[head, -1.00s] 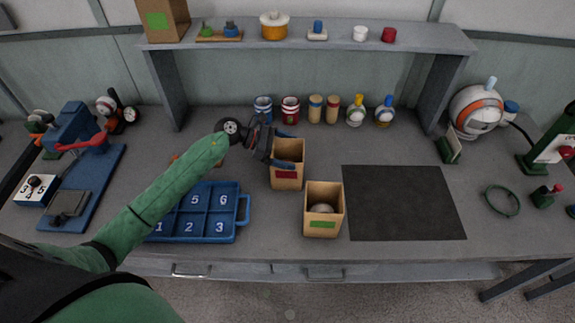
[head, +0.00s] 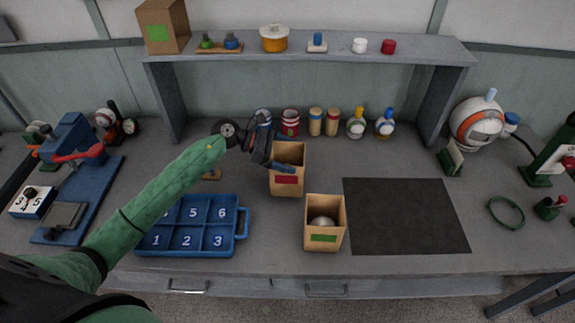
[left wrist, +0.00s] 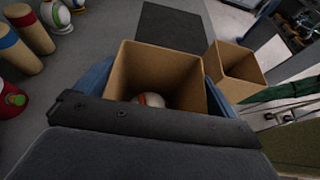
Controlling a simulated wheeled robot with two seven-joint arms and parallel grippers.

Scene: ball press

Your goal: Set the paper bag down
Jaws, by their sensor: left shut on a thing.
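An open-topped brown paper bag (head: 287,187) with a red label stands upright near the middle of the table in the head view. My left gripper (head: 286,155) is shut on it, with a blue finger across its near face. In the left wrist view the same bag (left wrist: 158,62) sits between the blue fingers, with a white and orange ball (left wrist: 149,100) inside. Whether its base touches the table is unclear. A second paper bag (head: 324,215), with a green label and a grey ball inside, stands nearer and to the right. My right gripper is out of view.
A blue numbered tray (head: 240,238) lies at the near left of the held bag. Cups and bottles (head: 316,122) line the back under a shelf (head: 340,45). A dark mat (head: 408,215) lies bare on the right.

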